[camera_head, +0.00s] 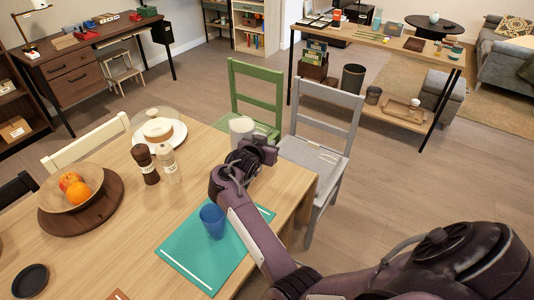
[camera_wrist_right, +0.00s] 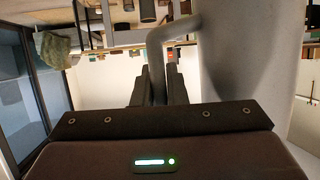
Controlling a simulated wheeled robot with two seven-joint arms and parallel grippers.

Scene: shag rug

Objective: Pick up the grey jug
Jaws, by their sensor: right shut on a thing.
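The grey jug (camera_head: 241,127) is at the far right part of the wooden dining table, partly hidden behind my right gripper (camera_head: 256,150). In the right wrist view, the jug's pale body (camera_wrist_right: 243,60) fills the right side. Its curved handle (camera_wrist_right: 172,30) comes down between the fingers of my right gripper (camera_wrist_right: 158,82), which are shut on it. I cannot tell whether the jug's base touches the table. My left gripper is not in view.
A teal placemat (camera_head: 184,246) with a blue cup (camera_head: 213,220) lies below my right arm. Salt and pepper mills (camera_head: 168,164), a domed cake plate (camera_head: 160,133) and a fruit bowl (camera_head: 74,190) stand to the left. Green (camera_head: 254,92) and grey chairs (camera_head: 322,115) stand beyond the table edge.

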